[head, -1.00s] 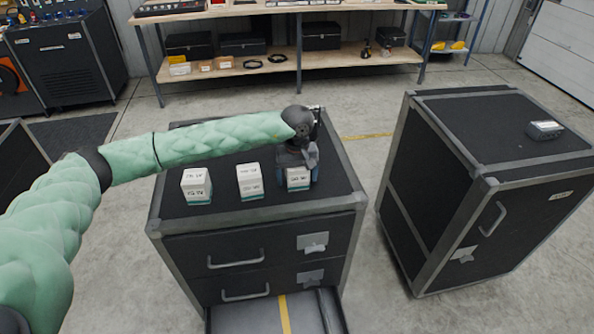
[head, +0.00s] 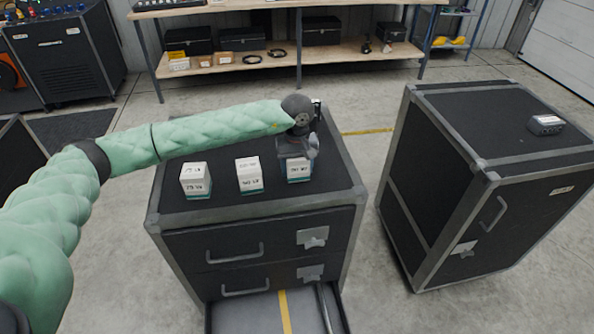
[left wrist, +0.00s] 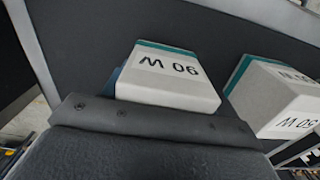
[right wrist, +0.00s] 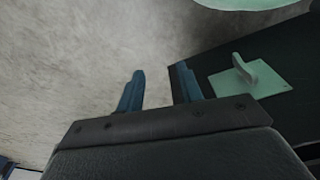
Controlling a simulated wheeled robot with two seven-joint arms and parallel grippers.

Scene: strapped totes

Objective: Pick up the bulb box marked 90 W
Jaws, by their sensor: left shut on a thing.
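The bulb box marked 90 W (left wrist: 160,75) is a white carton with a teal base, and its label is upside down in the left wrist view. In the head view this box (head: 298,172) is the rightmost of three on the black cabinet top. My left gripper (head: 296,160) comes down over it and is shut on it; one blue finger is mostly hidden behind it in the wrist view. I cannot tell whether the box is clear of the top. My right gripper (right wrist: 160,70) is open and empty, outside the head view.
Two similar boxes, a middle one (head: 249,175) and a left one (head: 195,180), stand to the left on the cabinet (head: 240,205). A drawer (head: 255,315) is open below. Another case (head: 450,180) stands at right with a small grey device (head: 544,125) on it.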

